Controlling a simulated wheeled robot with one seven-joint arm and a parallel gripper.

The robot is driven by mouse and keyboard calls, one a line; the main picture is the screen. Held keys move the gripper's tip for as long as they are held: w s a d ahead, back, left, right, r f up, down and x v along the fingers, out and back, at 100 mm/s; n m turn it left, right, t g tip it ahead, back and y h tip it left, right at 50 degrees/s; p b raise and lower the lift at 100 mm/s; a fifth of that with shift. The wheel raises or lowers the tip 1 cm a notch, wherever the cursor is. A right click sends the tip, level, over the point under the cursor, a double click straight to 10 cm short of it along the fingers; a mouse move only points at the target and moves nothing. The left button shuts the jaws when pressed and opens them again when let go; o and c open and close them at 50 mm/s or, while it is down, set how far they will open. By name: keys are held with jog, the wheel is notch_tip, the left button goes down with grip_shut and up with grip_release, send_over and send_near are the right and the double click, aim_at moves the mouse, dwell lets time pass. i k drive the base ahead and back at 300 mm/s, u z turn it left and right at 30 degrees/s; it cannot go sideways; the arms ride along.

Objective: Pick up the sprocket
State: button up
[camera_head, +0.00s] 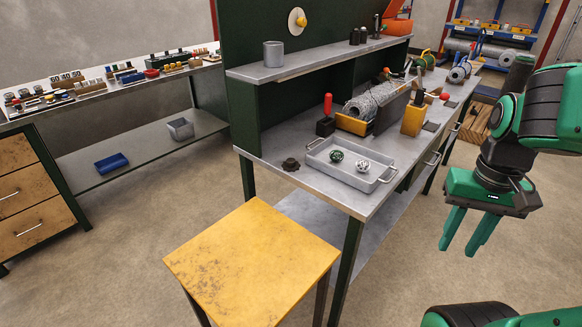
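A small dark brown toothed piece, which looks like the sprocket (290,164), lies on the grey top of the workbench (262,150). It is near the front left corner, just left of a metal tray. My gripper (460,248) hangs at the right of the picture, in front of the bench's right end and well apart from the sprocket. Its two green fingers point down with a gap between them, and nothing is held.
The handled tray (350,181) holds a dark green round part (336,156) and a silver one (362,167). A red-handled tool (327,116) and a yellow bin (352,124) stand behind. A yellow stool (252,262) stands before the bench. Floor between bench and gripper is open.

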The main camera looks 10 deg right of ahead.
aim_at(290, 165)
jog(key=z, duration=2.05)
jog(key=k, duration=1.6)
jog(key=u, duration=1.5)
jog(key=i, duration=1)
jog(key=z, duration=0.05)
